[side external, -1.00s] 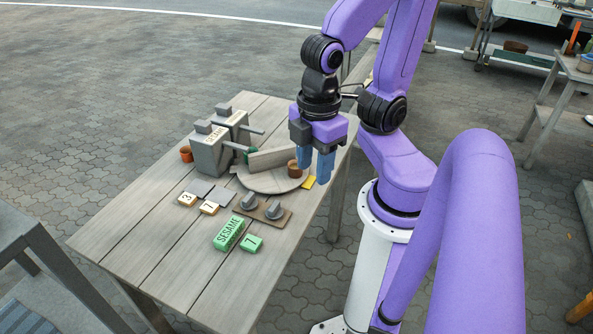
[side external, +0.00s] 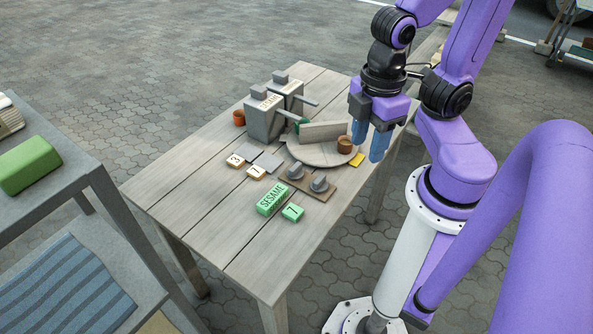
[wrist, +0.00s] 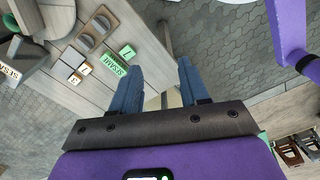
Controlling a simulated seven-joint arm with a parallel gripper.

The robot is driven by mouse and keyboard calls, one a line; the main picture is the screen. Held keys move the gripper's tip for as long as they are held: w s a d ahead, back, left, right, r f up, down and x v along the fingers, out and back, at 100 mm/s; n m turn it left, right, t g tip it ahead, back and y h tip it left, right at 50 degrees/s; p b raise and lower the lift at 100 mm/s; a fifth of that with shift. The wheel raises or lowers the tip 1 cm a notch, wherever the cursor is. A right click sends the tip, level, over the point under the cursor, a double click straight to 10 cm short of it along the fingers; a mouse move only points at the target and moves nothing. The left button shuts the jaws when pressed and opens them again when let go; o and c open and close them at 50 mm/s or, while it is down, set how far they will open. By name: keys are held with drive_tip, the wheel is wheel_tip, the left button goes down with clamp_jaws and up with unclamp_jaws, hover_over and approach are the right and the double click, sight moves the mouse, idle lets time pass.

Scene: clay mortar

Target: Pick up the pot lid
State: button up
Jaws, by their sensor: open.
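I cannot clearly pick out a pot lid. The nearest candidates are a round grey disc (side external: 318,153) on the table, with a grey slab (side external: 323,132) standing on it, and two round grey pieces with raised grips (side external: 296,171) (side external: 319,184) on a brown board. The grip pieces also show in the wrist view (wrist: 85,40). My gripper (side external: 376,157) is open and empty, its blue fingers pointing down above the table's right edge, right of the disc. In the wrist view my gripper (wrist: 160,65) has nothing between its fingers.
A brown cup (side external: 345,145) and a yellow piece (side external: 357,160) are by the disc near my gripper. Two grey boxes with handles (side external: 264,119) and an orange cup (side external: 239,118) stand behind. Green blocks (side external: 271,200) and numbered tiles (side external: 235,161) lie in front. The table's near end is clear.

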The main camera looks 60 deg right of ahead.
drive_tip(key=shift+o, duration=0.2)
drive_tip(key=n+h, duration=0.2)
drive_tip(key=n, duration=0.3)
hover_over(295, 166)
drive_tip(key=a, duration=0.1)
drive_tip(key=f, duration=2)
drive_tip(key=shift+w+a+f, duration=0.15)
drive_tip(key=shift+w, duration=0.25)
drive_tip(key=shift+s+d+f, duration=0.15)
drive_tip(key=shift+d+f, duration=0.05)
drive_tip(key=shift+f, duration=0.45)
drive_tip(key=shift+s+d+f, duration=0.1)
drive_tip(key=shift+d+f, duration=0.05)
drive_tip(key=shift+f, duration=0.55)
drive_tip(key=shift+s+d+f, duration=0.15)
drive_tip(key=shift+d+f, duration=0.05)
drive_tip(key=shift+f, duration=1.05)
clamp_jaws()
